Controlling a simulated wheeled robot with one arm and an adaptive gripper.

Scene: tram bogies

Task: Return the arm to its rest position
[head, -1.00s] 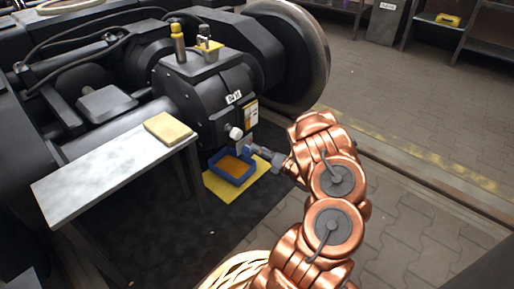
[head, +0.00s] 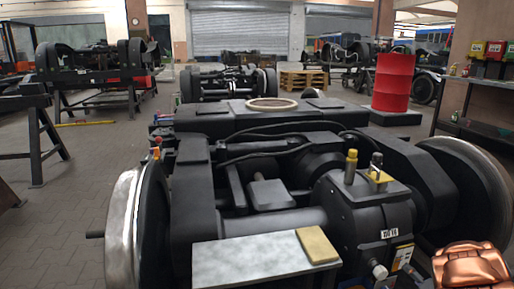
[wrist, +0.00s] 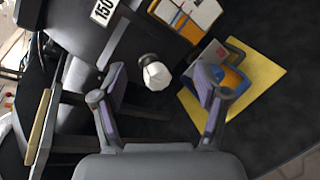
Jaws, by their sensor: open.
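My gripper (wrist: 160,105) shows in the wrist view with its two fingers spread apart and nothing between them. A white knob (wrist: 154,73) on the black gearbox lies beyond the gap between the fingers; it also shows in the head view (head: 379,271). A blue tray (wrist: 234,80) with orange-brown contents stands on a yellow mat (wrist: 262,75) behind the right finger, partly hidden by it. In the head view only a copper-coloured part of my arm (head: 470,268) shows at the lower right; my gripper is out of that frame.
The bogie (head: 270,190) fills the middle, with wheels at both sides. A metal-topped table (head: 250,262) holding a tan pad (head: 317,245) stands in front. A red drum (head: 393,82) is behind on the right. Open paved floor (head: 60,220) lies at the left.

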